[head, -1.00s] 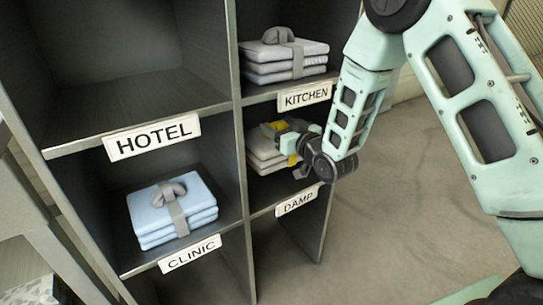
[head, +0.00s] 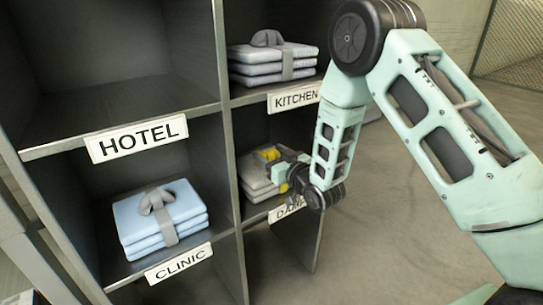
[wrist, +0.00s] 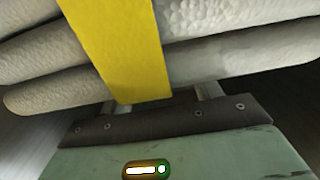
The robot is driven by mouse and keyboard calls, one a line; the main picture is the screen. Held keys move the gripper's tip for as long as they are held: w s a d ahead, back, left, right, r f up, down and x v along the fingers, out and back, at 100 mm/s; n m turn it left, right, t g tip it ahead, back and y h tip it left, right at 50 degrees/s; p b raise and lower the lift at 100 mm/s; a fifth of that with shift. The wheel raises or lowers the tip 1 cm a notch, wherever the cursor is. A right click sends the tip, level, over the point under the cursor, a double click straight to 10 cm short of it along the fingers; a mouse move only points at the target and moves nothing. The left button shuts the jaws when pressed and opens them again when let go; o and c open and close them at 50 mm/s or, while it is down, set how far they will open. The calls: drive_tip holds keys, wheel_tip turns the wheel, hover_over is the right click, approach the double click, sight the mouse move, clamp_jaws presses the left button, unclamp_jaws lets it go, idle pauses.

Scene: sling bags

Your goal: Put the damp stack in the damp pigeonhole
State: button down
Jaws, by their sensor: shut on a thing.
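The damp stack (head: 252,177) is a pile of folded grey-white towels with a yellow band. It is inside the pigeonhole above the DAMP label (head: 285,210), low and close to that pigeonhole's floor; I cannot tell whether it touches. My gripper (head: 277,166) reaches in from the right and is shut on the stack at its yellow band. The wrist view shows the towel layers (wrist: 235,55) and the band (wrist: 125,45) close up, with the fingertips hidden. My arm's end covers part of the DAMP label and the stack's right side.
The CLINIC pigeonhole (head: 178,263) at lower left holds a light-blue stack (head: 135,222). The HOTEL pigeonhole (head: 137,138) looks empty. Open floor (head: 385,215) lies right of the shelf.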

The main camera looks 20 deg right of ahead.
drive_tip(key=shift+f, duration=0.1)
drive_tip(key=shift+c, duration=1.6)
unclamp_jaws()
